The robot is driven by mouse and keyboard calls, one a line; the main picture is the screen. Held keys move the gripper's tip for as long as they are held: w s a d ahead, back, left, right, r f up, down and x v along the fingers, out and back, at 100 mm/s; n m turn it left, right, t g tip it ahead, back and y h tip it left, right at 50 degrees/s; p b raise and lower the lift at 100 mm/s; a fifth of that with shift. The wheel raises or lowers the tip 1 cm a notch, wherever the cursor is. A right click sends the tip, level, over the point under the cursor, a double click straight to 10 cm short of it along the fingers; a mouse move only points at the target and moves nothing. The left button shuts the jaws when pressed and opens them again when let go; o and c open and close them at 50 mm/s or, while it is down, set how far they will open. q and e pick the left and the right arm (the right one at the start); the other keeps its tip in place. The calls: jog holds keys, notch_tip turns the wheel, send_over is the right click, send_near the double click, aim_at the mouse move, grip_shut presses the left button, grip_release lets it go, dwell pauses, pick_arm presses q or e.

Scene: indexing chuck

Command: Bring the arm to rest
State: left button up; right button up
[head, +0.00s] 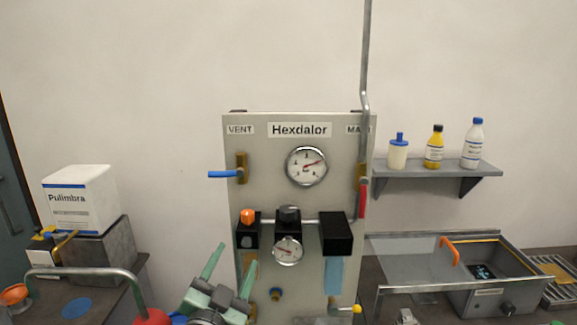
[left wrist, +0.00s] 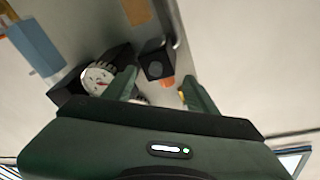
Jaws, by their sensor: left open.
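My left gripper (head: 231,275) is at the bottom middle of the head view, in front of the lower left part of the Hexdalor panel (head: 260,190). Its two green fingers are spread apart with nothing between them. In the left wrist view my left gripper (left wrist: 158,90) also shows its fingers apart, pointing toward the panel's black blocks and a small gauge (left wrist: 97,76). I cannot tell how far the fingertips are from the panel. My right gripper is not in view.
The panel carries a blue lever (head: 224,174), a red lever (head: 362,200), a large gauge (head: 306,166) and an orange knob (head: 247,216). A shelf (head: 440,170) with bottles and an open grey box (head: 490,275) are at right. A white Pulimbra container (head: 80,200) stands at left.

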pick_arm(q)
jog(key=s+a+f+n+g+y, duration=0.1)
jog(key=s+a+f+n+g, duration=0.15)
jog(key=f, duration=0.35)
jog(key=s+a+f+n+g+y, duration=0.1)
jog(key=s+a+f+g+y, duration=0.15)
jog(key=f, duration=0.35)
jog(key=s+a+f+n+g, duration=0.1)
jog(key=s+a+f+g, duration=0.1)
jog(key=s+f+g, duration=0.9)
jog(key=s+a+f+n, duration=0.25)
jog(key=s+f, duration=0.55)
jog(key=s, duration=0.8)
notch_tip(320, 180, down, 32)
jog(key=s+m+g+b, duration=0.1)
jog(key=s+b, duration=0.1)
jog(key=b, duration=0.5)
jog(key=s+a+f+b, duration=0.1)
jog(key=s+f+b, duration=0.1)
jog(key=s+f, duration=0.6)
jog(key=s+a+f+g+b, duration=0.1)
jog(key=s+a+f+b, duration=0.1)
jog(key=s+f, duration=0.6)
notch_tip(320, 180, down, 5)
jog(key=shift+s+f+b, duration=0.1)
jog(key=shift+s+b, duration=0.25)
jog(key=shift+b, duration=0.1)
